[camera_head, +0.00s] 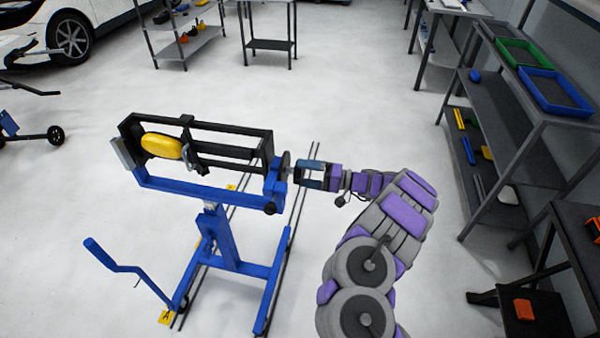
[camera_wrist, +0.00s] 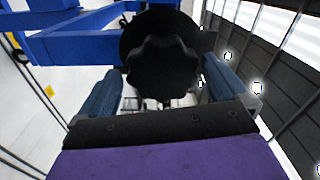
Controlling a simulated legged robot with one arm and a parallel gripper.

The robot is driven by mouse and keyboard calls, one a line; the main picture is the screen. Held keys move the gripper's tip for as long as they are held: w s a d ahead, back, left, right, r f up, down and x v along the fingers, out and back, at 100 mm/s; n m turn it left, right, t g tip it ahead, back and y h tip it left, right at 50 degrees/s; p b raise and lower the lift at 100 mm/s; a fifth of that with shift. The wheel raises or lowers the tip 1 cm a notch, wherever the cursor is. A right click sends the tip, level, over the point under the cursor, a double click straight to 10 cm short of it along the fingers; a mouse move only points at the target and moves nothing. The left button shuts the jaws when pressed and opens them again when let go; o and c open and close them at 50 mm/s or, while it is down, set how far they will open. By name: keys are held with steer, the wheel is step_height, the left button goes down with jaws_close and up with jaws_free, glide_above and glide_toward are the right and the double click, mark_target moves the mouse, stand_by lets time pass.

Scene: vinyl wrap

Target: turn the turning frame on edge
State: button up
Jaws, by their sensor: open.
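The turning frame (camera_head: 245,134) is a black rectangular frame held in a blue stand (camera_head: 222,240). A yellow oval part (camera_head: 162,145) is clamped inside it, toward the left. A dark round disc with a knob sits at the frame's right end. In the wrist view the lobed black knob (camera_wrist: 162,68) lies in front of a larger black disc (camera_wrist: 130,38). My gripper (camera_head: 306,174) is at this right end. In the wrist view its two blue fingers (camera_wrist: 162,88) stand apart on either side of the knob; I cannot tell whether they touch it.
Dark rails (camera_head: 303,195) run along the floor. Shelves with green (camera_head: 518,54) and blue trays (camera_head: 552,92) stand at the right. A car (camera_head: 70,35) is at the back left. The floor between is mostly clear.

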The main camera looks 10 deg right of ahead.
steer(key=p+v, duration=0.2)
steer(key=v, duration=1.3)
steer(key=shift+d, duration=0.15)
steer(key=a+r+n+g+y, duration=0.1)
steer(key=a+r+g, duration=0.2)
steer(key=a+r, duration=0.45)
steer(key=s+a+r+n+g+h, duration=0.4)
steer(key=s+a+r+g, duration=0.4)
steer(key=s+a+r, duration=0.75)
steer(key=s+a+f+h, duration=0.15)
steer(key=s+h, duration=0.45)
steer(key=s, duration=0.8)
steer(key=s+d+f+m+t+h, duration=0.3)
steer(key=s+d+h, duration=0.5)
steer(key=s+d, duration=0.5)
steer(key=shift+s+f, duration=0.55)
steer(key=shift+f, duration=0.05)
